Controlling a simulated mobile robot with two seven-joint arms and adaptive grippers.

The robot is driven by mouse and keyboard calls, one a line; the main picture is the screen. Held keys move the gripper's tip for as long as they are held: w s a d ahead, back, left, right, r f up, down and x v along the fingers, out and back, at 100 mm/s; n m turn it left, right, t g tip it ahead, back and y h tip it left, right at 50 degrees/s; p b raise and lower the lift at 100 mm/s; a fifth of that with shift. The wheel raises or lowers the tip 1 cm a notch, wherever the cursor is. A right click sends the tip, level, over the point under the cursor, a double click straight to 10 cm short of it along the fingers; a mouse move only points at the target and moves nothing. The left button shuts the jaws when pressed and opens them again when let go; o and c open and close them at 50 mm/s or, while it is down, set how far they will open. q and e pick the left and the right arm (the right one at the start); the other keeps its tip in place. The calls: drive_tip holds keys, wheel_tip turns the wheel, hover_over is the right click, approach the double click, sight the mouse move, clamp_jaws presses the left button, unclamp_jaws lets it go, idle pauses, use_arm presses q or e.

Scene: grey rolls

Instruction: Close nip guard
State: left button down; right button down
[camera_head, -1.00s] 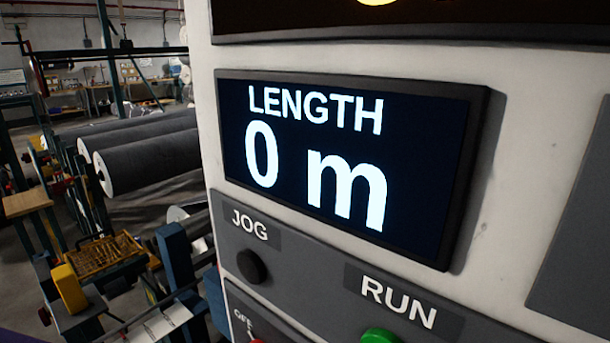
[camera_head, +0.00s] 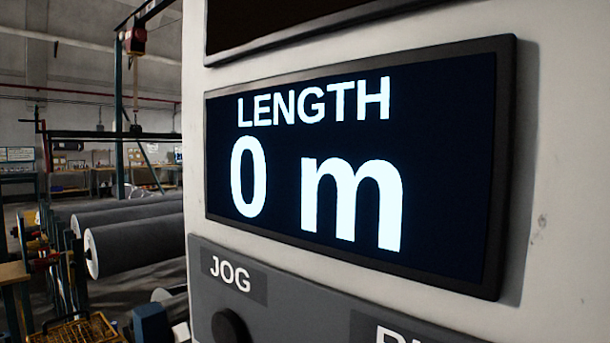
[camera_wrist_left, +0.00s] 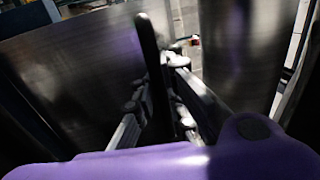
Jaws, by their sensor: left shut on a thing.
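In the left wrist view my left gripper (camera_wrist_left: 170,98) reaches up from the purple wrist housing, its linked metal fingers close together. It is shut on a dark upright bar (camera_wrist_left: 149,50) that shows between the fingers; the exact contact is shadowed. A broad brushed-metal panel (camera_wrist_left: 75,65) stands behind on the left. I cannot tell for certain whether the bar or panel belongs to the nip guard. The head view shows neither gripper and no clear nip guard.
In the head view a control panel with a LENGTH display (camera_head: 350,165) reading 0 m fills the right side. A JOG knob (camera_head: 230,326) sits below. Grey rolls (camera_head: 135,245) lie at left. A metal cylinder (camera_wrist_left: 240,50) stands at right in the wrist view.

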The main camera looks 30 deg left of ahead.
use_arm(q)
drive_tip(key=shift+s+a+r, duration=0.1)
drive_tip(key=shift+s+r, duration=0.1)
drive_tip(key=shift+s, duration=0.15)
use_arm(e)
drive_tip(key=shift+w, duration=0.2)
use_arm(q)
drive_tip(key=c, duration=1.9)
unclamp_jaws()
drive_tip(key=shift+s+d+r, duration=0.1)
drive_tip(key=shift+d, duration=0.1)
drive_tip(key=shift+o, duration=0.5)
drive_tip(key=shift+d, duration=0.25)
drive_tip(key=s+v, duration=0.1)
drive_tip(key=v, duration=1)
drive_tip(key=shift+s+n, duration=0.15)
drive_tip(key=shift+n, duration=0.15)
use_arm(e)
drive_tip(key=shift+s+f, duration=0.1)
drive_tip(key=shift+s, duration=0.35)
use_arm(q)
drive_tip(key=shift+r, duration=0.15)
